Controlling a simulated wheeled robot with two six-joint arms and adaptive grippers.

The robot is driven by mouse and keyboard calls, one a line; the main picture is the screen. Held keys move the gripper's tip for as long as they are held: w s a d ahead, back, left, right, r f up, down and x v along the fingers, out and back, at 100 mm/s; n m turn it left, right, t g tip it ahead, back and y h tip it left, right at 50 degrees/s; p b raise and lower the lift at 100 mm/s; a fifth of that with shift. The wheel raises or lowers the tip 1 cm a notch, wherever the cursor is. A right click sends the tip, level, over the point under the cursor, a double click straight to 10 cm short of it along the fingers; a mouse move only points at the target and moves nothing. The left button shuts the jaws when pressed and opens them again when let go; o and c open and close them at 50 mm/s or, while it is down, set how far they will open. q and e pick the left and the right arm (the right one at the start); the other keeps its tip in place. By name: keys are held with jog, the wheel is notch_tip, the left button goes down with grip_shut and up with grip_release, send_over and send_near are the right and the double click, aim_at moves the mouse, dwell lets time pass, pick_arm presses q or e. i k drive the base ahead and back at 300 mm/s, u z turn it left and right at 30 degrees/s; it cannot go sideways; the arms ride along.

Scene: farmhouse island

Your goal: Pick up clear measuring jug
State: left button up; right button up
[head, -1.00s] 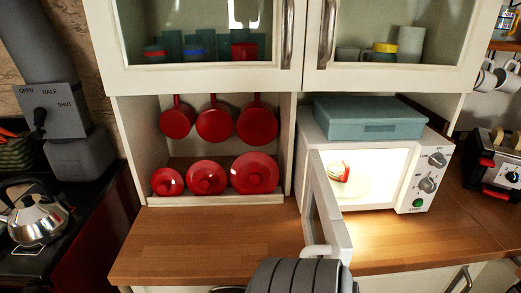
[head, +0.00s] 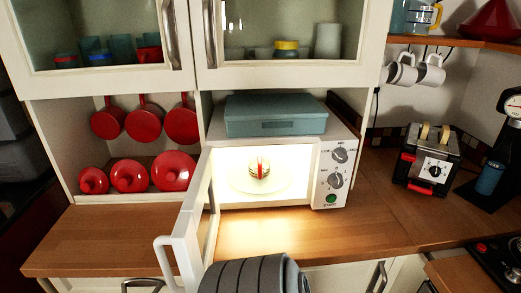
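A clear vessel with yellow parts (head: 422,17) stands on the upper right wooden shelf, cut by the top edge of the head view. It looks like the measuring jug, but I cannot tell for sure. Neither of my grippers shows in the head view.
A white microwave (head: 331,178) stands lit with its door (head: 188,240) open toward me; a small red-and-white item (head: 259,168) is inside. A toaster (head: 432,160) and a blue cup (head: 490,178) stand at right. White mugs (head: 432,70) hang below the shelf. Counter (head: 370,215) between is clear.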

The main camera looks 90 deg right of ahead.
aim_at(259, 157)
jog(key=k, duration=0.45)
jog(key=z, duration=0.8)
